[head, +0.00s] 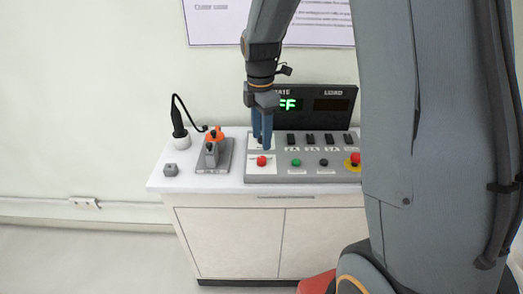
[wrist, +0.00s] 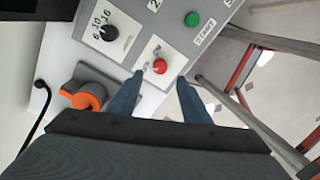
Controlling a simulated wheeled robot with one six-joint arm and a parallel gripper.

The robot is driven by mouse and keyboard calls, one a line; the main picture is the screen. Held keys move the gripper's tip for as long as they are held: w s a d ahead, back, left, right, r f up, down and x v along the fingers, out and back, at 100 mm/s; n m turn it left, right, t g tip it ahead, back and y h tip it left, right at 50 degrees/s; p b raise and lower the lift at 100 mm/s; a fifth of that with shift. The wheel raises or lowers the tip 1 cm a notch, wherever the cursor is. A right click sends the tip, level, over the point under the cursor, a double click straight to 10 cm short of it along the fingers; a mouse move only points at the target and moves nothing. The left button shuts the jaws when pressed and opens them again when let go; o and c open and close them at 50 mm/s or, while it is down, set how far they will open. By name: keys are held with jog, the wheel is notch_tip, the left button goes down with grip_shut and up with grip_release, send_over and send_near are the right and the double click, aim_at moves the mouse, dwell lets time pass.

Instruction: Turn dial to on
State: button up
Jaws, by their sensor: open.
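A black dial (wrist: 108,33) with numbers around it sits on a white plate of the grey control panel (wrist: 190,40) in the wrist view. In the head view my gripper (head: 262,146) hangs over the panel's left end and appears to hide the dial. In the wrist view my gripper (wrist: 161,79) is open and empty. Its blue fingers flank the area just below a red button (wrist: 159,67), and the dial lies beyond the fingertips, up and left. The display (head: 288,104) shows green letters "FF", with its left part hidden by my arm.
Green (head: 296,162) and black (head: 323,162) buttons and a yellow-based red button (head: 354,160) line the panel front. A grey fixture (head: 215,155) with an orange part stands left of the panel. A black-handled tool (head: 179,125) with a cord stands farther left.

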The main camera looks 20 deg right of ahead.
aim_at(261, 158)
jog(key=shift+s+f+p, duration=0.1)
jog(key=shift+f+p, duration=0.8)
jog(key=shift+f, duration=3)
jog(key=c, duration=0.9)
jog(key=shift+a, duration=0.1)
jog(key=shift+c, duration=0.7)
